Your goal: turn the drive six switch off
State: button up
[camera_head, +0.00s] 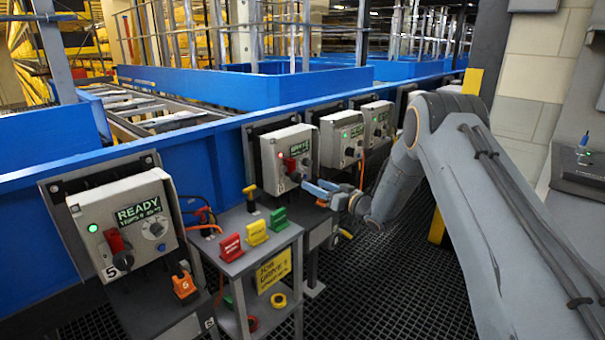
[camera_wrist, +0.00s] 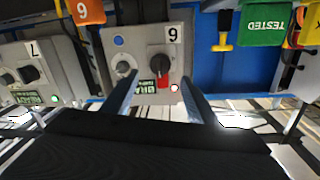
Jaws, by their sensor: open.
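The drive six control box (camera_head: 287,148) is the second grey box along the blue conveyor side. It also shows upside down in the wrist view (camera_wrist: 148,44), with a 6 label. Its switch is a black round knob with a red handle (camera_wrist: 163,82); the handle points toward the display, upward in the head view (camera_head: 290,164). A small pale lit lamp (camera_wrist: 174,88) is beside it. My gripper (camera_head: 322,190) is open in front of this box. In the wrist view its two blue fingers (camera_wrist: 160,80) stand either side of the switch, apparently not touching it.
The box marked 5 (camera_head: 125,222) stands at front left with a green lamp and READY display. The box marked 7 (camera_head: 342,138) is just beyond drive six. A small stand with red, yellow and green tags (camera_head: 255,232) is close left of my gripper.

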aim_at(301, 179)
jog(key=shift+p+x, duration=0.3)
jog(key=shift+x, duration=3.55)
jog(key=c, duration=1.1)
jog(key=shift+o, duration=0.2)
